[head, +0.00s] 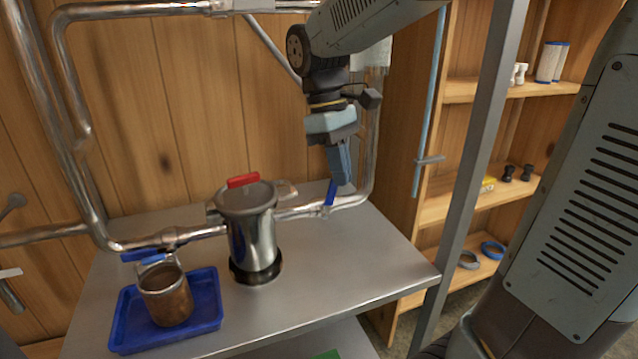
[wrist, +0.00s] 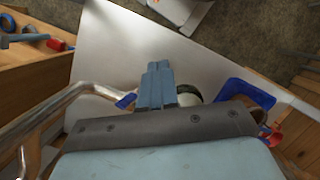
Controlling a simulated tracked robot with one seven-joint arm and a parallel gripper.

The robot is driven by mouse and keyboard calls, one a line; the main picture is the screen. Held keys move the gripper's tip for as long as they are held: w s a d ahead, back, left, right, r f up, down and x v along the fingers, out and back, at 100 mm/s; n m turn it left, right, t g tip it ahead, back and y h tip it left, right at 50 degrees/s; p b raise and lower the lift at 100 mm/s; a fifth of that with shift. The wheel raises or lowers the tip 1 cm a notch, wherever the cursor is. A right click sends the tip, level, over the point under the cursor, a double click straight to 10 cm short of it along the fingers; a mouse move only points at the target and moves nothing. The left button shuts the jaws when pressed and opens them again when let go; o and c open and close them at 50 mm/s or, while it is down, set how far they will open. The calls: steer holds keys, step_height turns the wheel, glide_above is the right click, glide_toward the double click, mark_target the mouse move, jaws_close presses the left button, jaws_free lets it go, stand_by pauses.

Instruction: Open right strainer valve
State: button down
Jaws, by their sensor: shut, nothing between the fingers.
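The metal strainer canister (head: 252,235) stands on a black base on the steel table, with a red handle (head: 242,181) on its lid. The right strainer valve has a blue lever (head: 330,193) on the pipe to the right of the canister. The lever stands at a steep angle to the pipe in the head view; it also shows in the wrist view (wrist: 125,100). My gripper (head: 345,183) points down beside the lever, just to its right. Its fingers (wrist: 158,78) are shut and empty. Whether they touch the lever I cannot tell. In the wrist view, my gripper hides most of the canister.
The left valve's blue lever (head: 149,252) lies roughly along the pipe. A mug (head: 166,298) of brown liquid stands in a blue tray (head: 212,318) at the table's left. A grey post (head: 468,190) and shelves (head: 470,205) are at the right. The table's front right is clear.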

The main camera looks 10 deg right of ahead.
steer(key=w+a+n+t+h, duration=0.1)
steer(key=w+a+n+h, duration=0.4)
steer(key=a+n, duration=0.2)
steer(key=n+t+h, duration=0.3)
steer(key=n, duration=0.1)
glide_toward(328, 191)
steer(key=shift+x, duration=3.15)
